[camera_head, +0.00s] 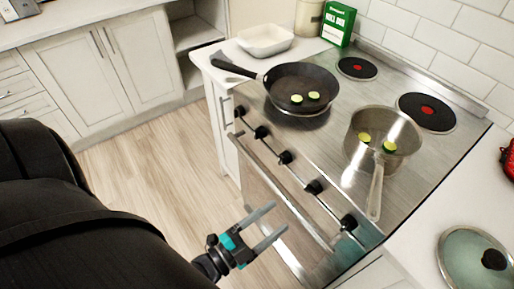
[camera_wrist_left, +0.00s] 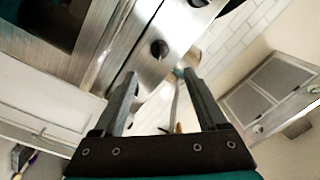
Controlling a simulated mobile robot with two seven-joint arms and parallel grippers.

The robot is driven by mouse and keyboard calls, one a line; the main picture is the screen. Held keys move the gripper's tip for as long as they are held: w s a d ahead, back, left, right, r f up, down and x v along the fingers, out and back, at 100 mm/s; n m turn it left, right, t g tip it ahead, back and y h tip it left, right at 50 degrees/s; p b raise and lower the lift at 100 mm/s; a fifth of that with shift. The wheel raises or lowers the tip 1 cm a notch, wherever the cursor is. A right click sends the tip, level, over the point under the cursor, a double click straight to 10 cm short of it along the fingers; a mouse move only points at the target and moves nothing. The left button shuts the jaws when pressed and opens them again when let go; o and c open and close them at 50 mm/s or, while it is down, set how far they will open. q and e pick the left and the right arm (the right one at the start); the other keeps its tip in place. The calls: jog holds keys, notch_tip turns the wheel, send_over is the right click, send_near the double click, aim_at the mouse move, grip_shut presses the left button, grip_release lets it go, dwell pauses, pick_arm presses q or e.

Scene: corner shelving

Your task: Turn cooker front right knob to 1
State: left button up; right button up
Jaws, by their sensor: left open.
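The steel cooker (camera_head: 330,140) has a row of several black knobs along its front edge. The knob at the right end (camera_head: 348,222) and the one before it (camera_head: 314,187) are closest to my left gripper (camera_head: 277,220). My left gripper is open and empty, in front of the cooker, with its fingers pointing at the knob row and apart from it. In the left wrist view a black knob (camera_wrist_left: 158,48) shows ahead between the open fingers (camera_wrist_left: 158,78). The knob markings are too small to read. My right gripper is out of view.
A black frying pan (camera_head: 300,85) and a steel saucepan (camera_head: 385,135) with green slices stand on the hob. The saucepan's handle (camera_head: 376,190) reaches toward the front edge. A bar handle (camera_head: 285,195) runs below the knobs. A glass lid (camera_head: 475,262) lies on the right counter.

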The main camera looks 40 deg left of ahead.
pick_arm(q)
jog(key=shift+v, duration=2.2)
